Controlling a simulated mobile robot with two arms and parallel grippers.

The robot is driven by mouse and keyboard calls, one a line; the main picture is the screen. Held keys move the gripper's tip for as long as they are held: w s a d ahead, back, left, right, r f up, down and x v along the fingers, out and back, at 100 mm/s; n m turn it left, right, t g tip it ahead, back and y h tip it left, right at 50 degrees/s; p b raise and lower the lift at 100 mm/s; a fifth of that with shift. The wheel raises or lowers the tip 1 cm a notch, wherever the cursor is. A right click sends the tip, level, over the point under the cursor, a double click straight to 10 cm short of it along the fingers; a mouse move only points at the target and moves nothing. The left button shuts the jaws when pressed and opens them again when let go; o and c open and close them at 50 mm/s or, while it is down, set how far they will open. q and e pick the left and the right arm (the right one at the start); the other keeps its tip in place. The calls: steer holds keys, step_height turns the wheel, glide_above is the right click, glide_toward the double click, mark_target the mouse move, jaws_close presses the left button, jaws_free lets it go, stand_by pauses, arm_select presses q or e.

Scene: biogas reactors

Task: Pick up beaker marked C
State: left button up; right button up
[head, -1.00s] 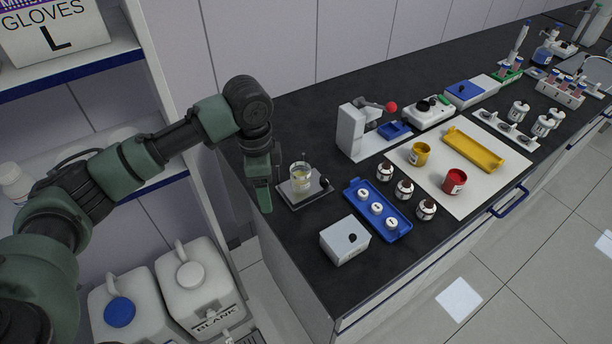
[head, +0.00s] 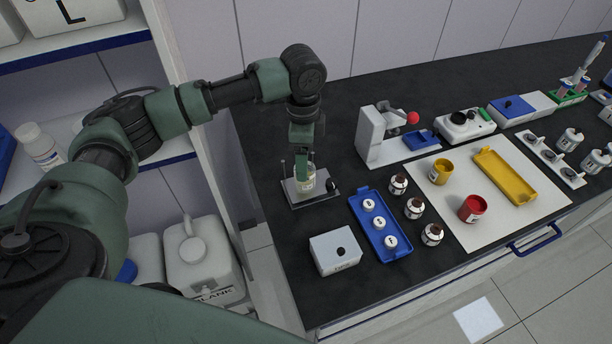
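A small glass beaker (head: 308,184) with pale yellow liquid stands upright on a dark flat plate device (head: 297,201) near the left end of the black bench. It has a label, but I cannot read its letter. My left gripper (head: 304,164) points down right at the beaker, overlapping its upper part and hiding its rim. I cannot tell whether the fingers touch the glass or how far apart they are. My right gripper is not in view.
Close to the right are a blue tray (head: 391,249) with white-capped items, several brown-capped bottles (head: 414,208) and a grey box (head: 336,251). A white mat (head: 440,220) holds a yellow cup (head: 440,172), red cup (head: 472,208) and yellow tray (head: 505,178). A shelf (head: 160,150) stands left.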

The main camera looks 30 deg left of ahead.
arm_select(q)
step_height(320, 180, down, 4)
steer(key=shift+d+f+p, duration=0.15)
steer(key=shift+p, duration=0.35)
jaws_close()
